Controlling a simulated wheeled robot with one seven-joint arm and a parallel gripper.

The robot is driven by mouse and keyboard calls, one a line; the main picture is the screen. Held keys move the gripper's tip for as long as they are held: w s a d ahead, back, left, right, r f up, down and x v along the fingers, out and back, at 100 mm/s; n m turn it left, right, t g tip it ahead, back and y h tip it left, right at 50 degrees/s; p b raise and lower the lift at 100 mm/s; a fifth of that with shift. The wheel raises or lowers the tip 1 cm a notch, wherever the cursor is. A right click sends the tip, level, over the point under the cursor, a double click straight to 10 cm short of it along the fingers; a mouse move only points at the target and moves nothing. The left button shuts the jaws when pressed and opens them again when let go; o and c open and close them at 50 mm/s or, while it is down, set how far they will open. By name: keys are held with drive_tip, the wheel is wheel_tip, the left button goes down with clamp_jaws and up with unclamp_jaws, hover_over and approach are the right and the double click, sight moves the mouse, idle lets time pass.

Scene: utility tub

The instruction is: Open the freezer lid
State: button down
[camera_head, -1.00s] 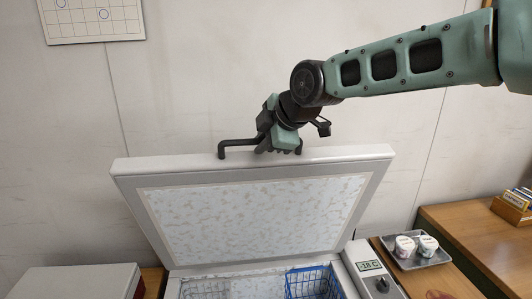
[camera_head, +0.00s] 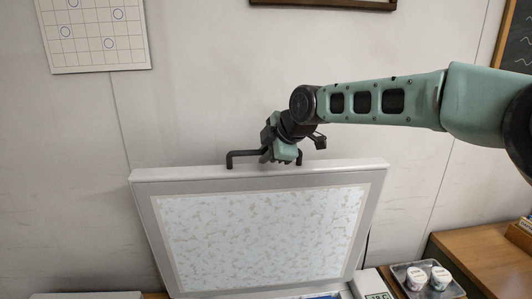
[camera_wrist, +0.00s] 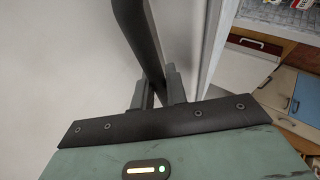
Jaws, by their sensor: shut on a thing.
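The freezer lid (camera_head: 260,240) stands raised steeply in the head view, its frosted inner panel facing me. A dark bar handle (camera_head: 240,155) runs along its top edge. My gripper (camera_head: 284,158) is shut on this handle, right of its middle. In the wrist view the handle (camera_wrist: 138,30) passes between the two fingers of my gripper (camera_wrist: 158,92), and the lid's pale edge shows to the right.
A metal tray (camera_head: 428,284) with two small tubs stands right of the freezer, by a wooden counter (camera_head: 490,258). The wall (camera_head: 200,90) is close behind the lid. A calendar (camera_head: 95,35) hangs at upper left.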

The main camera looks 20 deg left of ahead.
drive_tip(key=c, duration=1.4)
unclamp_jaws()
drive_tip(key=shift+d+r, duration=0.1)
drive_tip(key=b+v, duration=0.8)
drive_tip(key=v, duration=0.9)
drive_tip(key=shift+d+b, duration=0.15)
drive_tip(key=shift+b, duration=0.25)
drive_tip(key=shift+s, duration=0.1)
